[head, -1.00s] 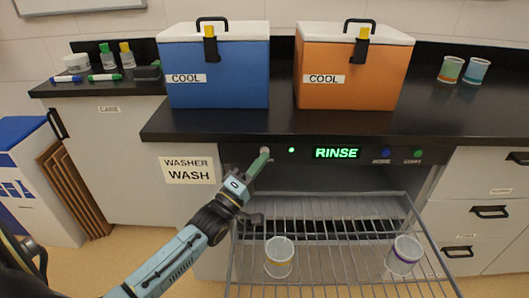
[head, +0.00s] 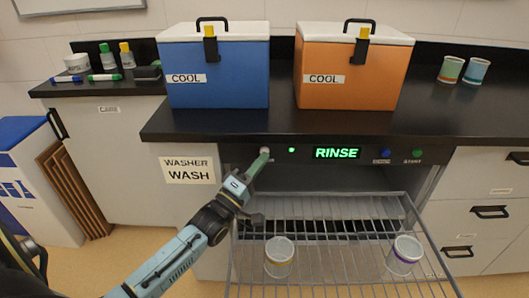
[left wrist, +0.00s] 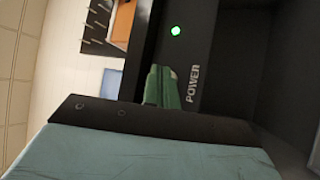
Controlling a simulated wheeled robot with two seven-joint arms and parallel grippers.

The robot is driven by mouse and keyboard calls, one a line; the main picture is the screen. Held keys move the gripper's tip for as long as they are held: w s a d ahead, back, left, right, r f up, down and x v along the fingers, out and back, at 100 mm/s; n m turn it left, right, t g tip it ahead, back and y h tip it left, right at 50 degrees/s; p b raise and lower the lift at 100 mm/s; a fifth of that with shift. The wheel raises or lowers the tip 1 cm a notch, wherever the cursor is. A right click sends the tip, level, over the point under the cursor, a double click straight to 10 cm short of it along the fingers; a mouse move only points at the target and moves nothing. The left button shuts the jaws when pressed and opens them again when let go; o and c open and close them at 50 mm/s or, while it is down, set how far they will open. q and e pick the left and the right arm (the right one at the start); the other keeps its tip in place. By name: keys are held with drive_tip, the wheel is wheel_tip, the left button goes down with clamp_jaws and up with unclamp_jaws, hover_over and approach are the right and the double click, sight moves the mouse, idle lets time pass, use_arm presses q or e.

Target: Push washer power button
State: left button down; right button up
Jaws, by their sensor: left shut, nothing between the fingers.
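The washer's black control panel (head: 335,168) runs under the counter edge, with a lit green light (head: 291,150) and a display (head: 337,153) reading RINSE. A small pale round power button (head: 265,150) is at the panel's left end, partly covered by my left gripper (head: 261,157). The left gripper's green fingers are shut and empty, with their tips at the button; contact cannot be made out. My right gripper is not in view.
A wire rack (head: 335,270) extends from the open washer below the panel, holding two cups (head: 279,257) (head: 404,255). Blue (head: 386,154) and green (head: 417,154) buttons are at the panel's right. Blue (head: 235,90) and orange (head: 375,92) coolers stand on the counter.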

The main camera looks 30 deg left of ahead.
use_arm(q)
drive_tip(key=shift+w+a, duration=0.1)
drive_tip(key=shift+w, duration=0.05)
drive_tip(key=shift+w+a, duration=0.15)
drive_tip(key=shift+w, duration=0.1)
idle(0.5)
drive_tip(key=shift+s+d+p, duration=0.25)
drive_tip(key=shift+s+p, duration=0.15)
drive_tip(key=s+d+p, duration=0.3)
drive_tip(key=s, duration=0.2)
drive_tip(key=shift+p, duration=0.3)
